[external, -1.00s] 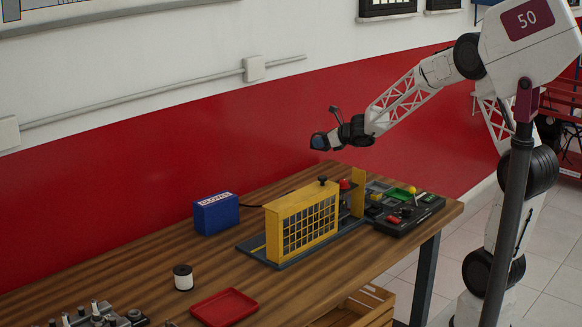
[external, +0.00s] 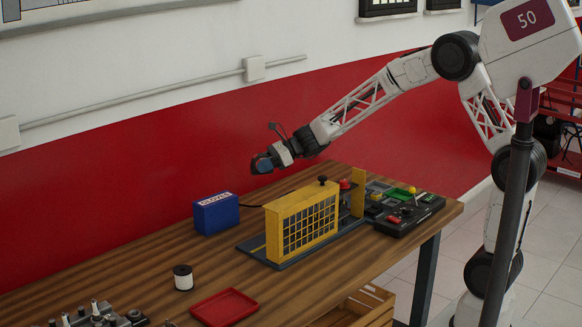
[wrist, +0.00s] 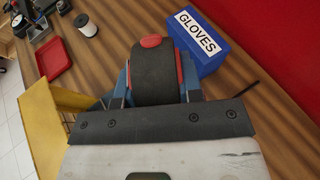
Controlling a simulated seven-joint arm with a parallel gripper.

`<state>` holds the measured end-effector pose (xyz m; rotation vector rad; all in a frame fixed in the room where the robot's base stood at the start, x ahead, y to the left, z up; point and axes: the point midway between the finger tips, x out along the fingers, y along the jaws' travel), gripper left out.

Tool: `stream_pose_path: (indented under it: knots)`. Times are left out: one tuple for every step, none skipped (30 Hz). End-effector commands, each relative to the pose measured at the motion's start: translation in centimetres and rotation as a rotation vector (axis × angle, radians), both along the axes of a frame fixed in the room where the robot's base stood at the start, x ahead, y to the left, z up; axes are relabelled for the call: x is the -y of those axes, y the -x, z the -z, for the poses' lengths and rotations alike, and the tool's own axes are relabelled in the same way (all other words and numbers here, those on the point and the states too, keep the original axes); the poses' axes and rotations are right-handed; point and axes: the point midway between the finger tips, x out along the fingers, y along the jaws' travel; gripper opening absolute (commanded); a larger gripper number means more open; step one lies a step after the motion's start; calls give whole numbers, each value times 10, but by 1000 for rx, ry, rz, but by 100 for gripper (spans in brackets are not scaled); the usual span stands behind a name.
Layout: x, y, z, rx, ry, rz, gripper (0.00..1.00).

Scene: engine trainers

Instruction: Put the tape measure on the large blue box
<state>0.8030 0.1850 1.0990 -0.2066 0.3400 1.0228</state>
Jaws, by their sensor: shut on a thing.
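My gripper (external: 262,163) is shut on the tape measure, a dark rounded body with red parts that fills the middle of the wrist view (wrist: 153,75). In the external view only a small part of what it holds can be made out. The large blue box (external: 216,214), labelled GLOVES, stands on the table near the red wall. It also shows in the wrist view (wrist: 208,62), beyond and right of the tape measure. In the external view my gripper is in the air, above and to the right of the box, and apart from it.
A yellow guarded machine (external: 300,222) stands right of the box, with a black control panel (external: 408,212) beyond it. A red tray (external: 225,307) and a white spool (external: 183,278) lie toward the front. A dark cable runs behind the box. Bare wood surrounds the box.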

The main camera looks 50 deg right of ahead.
Motion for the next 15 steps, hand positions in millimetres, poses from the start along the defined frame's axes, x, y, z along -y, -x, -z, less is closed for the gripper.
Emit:
stream_pose_path:
  knots:
    - [-13, 3, 0, -2, 2, -32, 2]
    - [-18, 5, 0, -3, 1, -48, 2]
    - [-25, 7, 1, -5, 4, -69, 2]
    - [-30, 9, 1, -7, 4, -81, 2]
    - [-35, 11, 1, -9, 4, -95, 2]
    - [-41, 13, 1, -10, 5, -114, 2]
    - [-45, 15, 1, -12, 6, -125, 2]
    - [-49, 16, 1, -14, 8, -136, 2]
    - [-52, 17, 3, -16, 8, -148, 2]
    - [-50, 17, 12, -18, 7, -143, 2]
    - [-50, 17, 17, -18, 8, -142, 2]
    - [-50, 17, 23, -19, 7, -141, 2]
    - [-50, 17, 26, -18, 7, -140, 2]
    - [-50, 17, 29, -17, 7, -141, 2]
    - [-50, 16, 36, -17, 7, -141, 2]
